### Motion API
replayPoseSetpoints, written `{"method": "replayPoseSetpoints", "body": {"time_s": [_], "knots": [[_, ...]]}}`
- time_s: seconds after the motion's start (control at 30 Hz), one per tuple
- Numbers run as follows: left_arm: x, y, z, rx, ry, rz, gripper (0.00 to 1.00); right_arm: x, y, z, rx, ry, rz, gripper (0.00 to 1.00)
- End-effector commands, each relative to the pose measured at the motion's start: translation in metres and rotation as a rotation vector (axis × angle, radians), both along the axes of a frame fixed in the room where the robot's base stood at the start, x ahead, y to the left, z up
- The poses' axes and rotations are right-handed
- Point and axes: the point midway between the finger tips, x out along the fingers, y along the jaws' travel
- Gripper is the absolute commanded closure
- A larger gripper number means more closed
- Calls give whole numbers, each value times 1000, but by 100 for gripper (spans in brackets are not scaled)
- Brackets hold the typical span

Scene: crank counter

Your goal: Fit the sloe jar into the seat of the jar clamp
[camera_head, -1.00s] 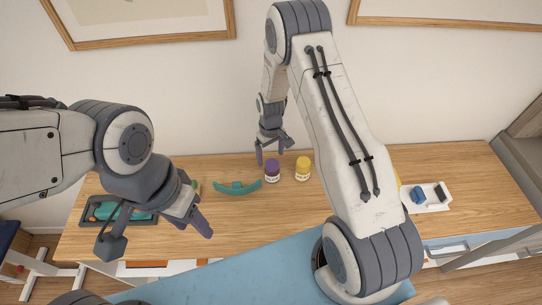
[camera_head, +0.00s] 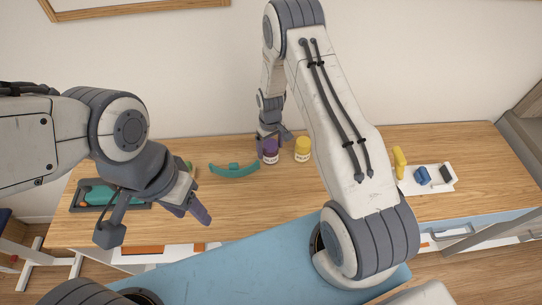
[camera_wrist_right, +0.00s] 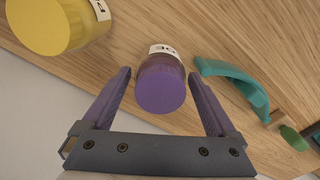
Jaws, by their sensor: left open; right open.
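The purple-lidded jar (camera_head: 270,152), with a label ending in "OE" in the right wrist view (camera_wrist_right: 162,85), stands on the wooden counter. My right gripper (camera_head: 271,145) is open over it, with a purple finger on either side of the jar in the right wrist view and a gap at each finger. My left gripper (camera_head: 193,215) is open and empty, left of the jar and nearer the front edge. A teal curved piece (camera_head: 235,171) lies left of the jar. A dark tray-like base with a teal part (camera_head: 96,195) is at far left, partly hidden by my left arm; I cannot tell which is the clamp.
A yellow-lidded jar (camera_head: 302,148) stands close to the right of the purple one. A white tray (camera_head: 442,186) with blue and dark pieces lies at right, beside a yellow piece (camera_head: 399,162). A small green item (camera_wrist_right: 293,138) lies beyond the teal piece. The counter's middle front is clear.

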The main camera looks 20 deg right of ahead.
Motion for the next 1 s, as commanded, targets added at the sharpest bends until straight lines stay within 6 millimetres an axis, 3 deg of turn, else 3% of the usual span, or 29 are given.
{"method": "replayPoseSetpoints", "body": {"time_s": [0.17,0.2,0.37,0.57,1.0], "knots": [[0,0,1,0,0,0,50,0,0,0,0,-1,0,7],[0,0,1,0,0,0,50,0,0,1,0,-1,0,11],[0,0,1,0,0,0,50,0,0,1,0,-1,0,73],[0,0,3,0,0,0,50,1,0,5,0,-2,0,73],[0,0,26,0,0,0,50,1,0,39,0,-2,0,73]]}}
